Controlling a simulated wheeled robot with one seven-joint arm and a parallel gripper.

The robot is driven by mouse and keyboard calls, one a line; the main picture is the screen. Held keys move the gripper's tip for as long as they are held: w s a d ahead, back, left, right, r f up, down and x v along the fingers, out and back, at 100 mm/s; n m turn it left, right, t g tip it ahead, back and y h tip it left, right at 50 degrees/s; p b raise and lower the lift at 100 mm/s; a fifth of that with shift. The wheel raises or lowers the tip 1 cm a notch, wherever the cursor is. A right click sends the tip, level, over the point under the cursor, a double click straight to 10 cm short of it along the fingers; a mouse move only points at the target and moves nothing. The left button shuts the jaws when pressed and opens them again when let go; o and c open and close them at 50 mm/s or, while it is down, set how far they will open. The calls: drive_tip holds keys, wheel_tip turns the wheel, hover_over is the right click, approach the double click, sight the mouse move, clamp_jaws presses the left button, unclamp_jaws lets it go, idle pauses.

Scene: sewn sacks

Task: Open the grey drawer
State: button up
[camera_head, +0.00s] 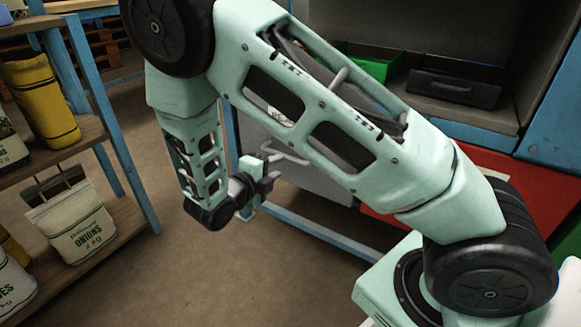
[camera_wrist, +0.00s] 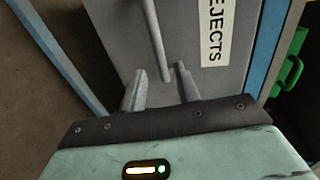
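The grey drawer (camera_head: 322,182) is in the cabinet beyond my arm, and my forearm hides part of its front. In the wrist view its grey front (camera_wrist: 115,25) fills the upper middle, with a white "REJECTS" label (camera_wrist: 217,30). Its pale bar handle (camera_wrist: 154,35) runs down toward my fingers; it also shows in the head view (camera_head: 288,155). My gripper (camera_head: 270,168) is at the handle. In the wrist view the gripper's fingers (camera_wrist: 161,72) are apart, with the handle's lower end appearing between them and gaps on both sides. I cannot tell whether they touch it.
A red drawer front (camera_head: 385,222) is right of the grey one. Above, a green bin (camera_head: 372,66) and a dark tray (camera_head: 455,82) sit in the cabinet. A shelf with sacks (camera_head: 75,225) stands at left. The brown floor between is clear.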

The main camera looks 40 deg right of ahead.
sight(289, 159)
drive_tip(key=b+x, duration=0.3)
drive_tip(key=x, duration=0.5)
drive_tip(key=shift+d+b, duration=0.1)
drive_tip(key=shift+b, duration=0.2)
